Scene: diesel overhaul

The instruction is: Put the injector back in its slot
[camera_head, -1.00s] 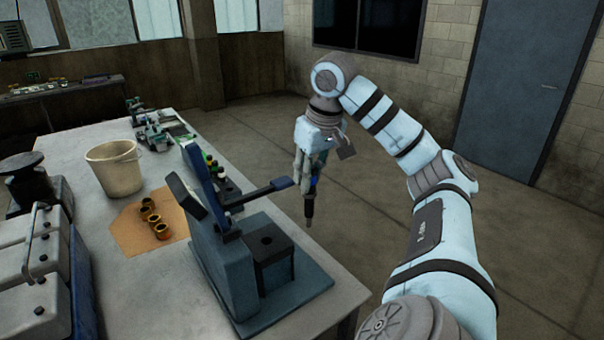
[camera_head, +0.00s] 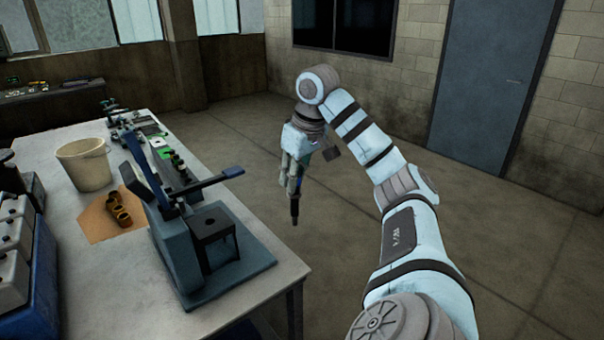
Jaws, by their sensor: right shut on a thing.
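My right gripper (camera_head: 291,178) is shut on the injector (camera_head: 295,208), a dark slim part with a bit of blue near its top. The injector hangs roughly upright, tip down, over open floor to the right of the workbench. A rack with several green-topped parts (camera_head: 167,152) stands on the bench behind the press; I cannot make out its slots clearly from here. My left gripper is not in view.
A blue-grey press (camera_head: 178,250) with a lever stands on the workbench (camera_head: 110,282) near its right edge. A cream bucket (camera_head: 84,166), a brown mat (camera_head: 95,222) with brass rings, and grey containers (camera_head: 14,240) stand further left. The floor on the right is clear.

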